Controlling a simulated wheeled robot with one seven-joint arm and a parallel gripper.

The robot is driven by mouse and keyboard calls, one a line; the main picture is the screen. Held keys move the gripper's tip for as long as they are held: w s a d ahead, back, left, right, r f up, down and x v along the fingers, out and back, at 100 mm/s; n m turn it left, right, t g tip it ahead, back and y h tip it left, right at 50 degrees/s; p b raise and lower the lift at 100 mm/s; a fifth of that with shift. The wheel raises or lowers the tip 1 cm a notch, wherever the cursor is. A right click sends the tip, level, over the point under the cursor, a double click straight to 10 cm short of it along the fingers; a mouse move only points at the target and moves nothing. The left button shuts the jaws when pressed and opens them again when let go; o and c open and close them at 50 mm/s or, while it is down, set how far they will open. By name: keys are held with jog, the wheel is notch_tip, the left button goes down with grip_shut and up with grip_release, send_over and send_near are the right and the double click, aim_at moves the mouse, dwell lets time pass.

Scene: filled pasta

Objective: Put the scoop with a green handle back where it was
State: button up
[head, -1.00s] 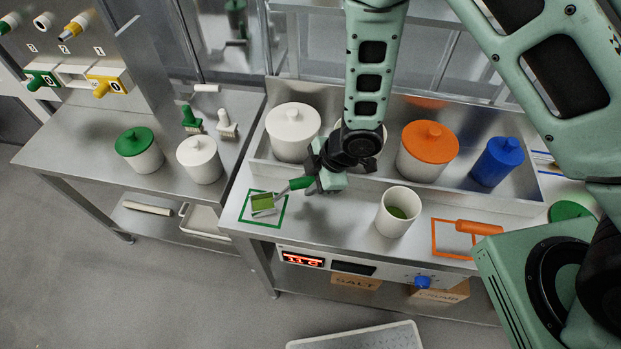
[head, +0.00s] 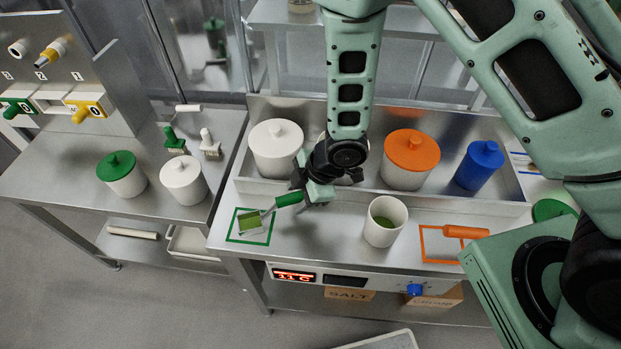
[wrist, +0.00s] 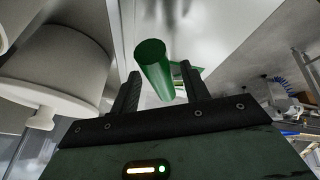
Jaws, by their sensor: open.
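The scoop with a green handle (head: 289,199) has its bowl (head: 250,221), olive-green inside, over the green square outline (head: 240,241) on the right counter. Its handle points up and right, past the outline, toward my gripper (head: 312,194). In the wrist view the round end of the green handle (wrist: 153,52) shows between the two spread fingers of my gripper (wrist: 160,78), with gaps on both sides. My gripper is open and holds nothing. Whether the bowl rests flat on the counter is hard to tell.
A white cup with green contents (head: 385,222) stands right of my gripper. An orange-handled tool (head: 465,232) lies at an orange outline (head: 425,248). Behind stand a white canister (head: 275,150), an orange-lidded canister (head: 408,165) and a blue container (head: 478,168).

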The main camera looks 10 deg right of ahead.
jog(key=s+d+r+m+t+h, duration=0.1)
jog(key=d+r+m, duration=0.3)
jog(key=r, duration=1)
jog(key=s+d+r+m+g+h, duration=0.1)
jog(key=s+r+m, duration=0.3)
jog(key=s+r, duration=0.2)
jog(key=s+d+r+m+g+h, duration=0.1)
jog(key=s+r, duration=0.4)
jog(key=s, duration=0.6)
jog(key=d+m+h, duration=0.1)
jog(key=m, duration=0.1)
jog(key=shift+r+m+g, duration=0.35)
jog(key=shift+m+g, duration=0.05)
jog(key=shift+d, duration=0.1)
notch_tip(320, 180, down, 10)
jog(key=b, duration=1)
jog(key=shift+f, duration=0.15)
jog(key=shift+w, duration=0.1)
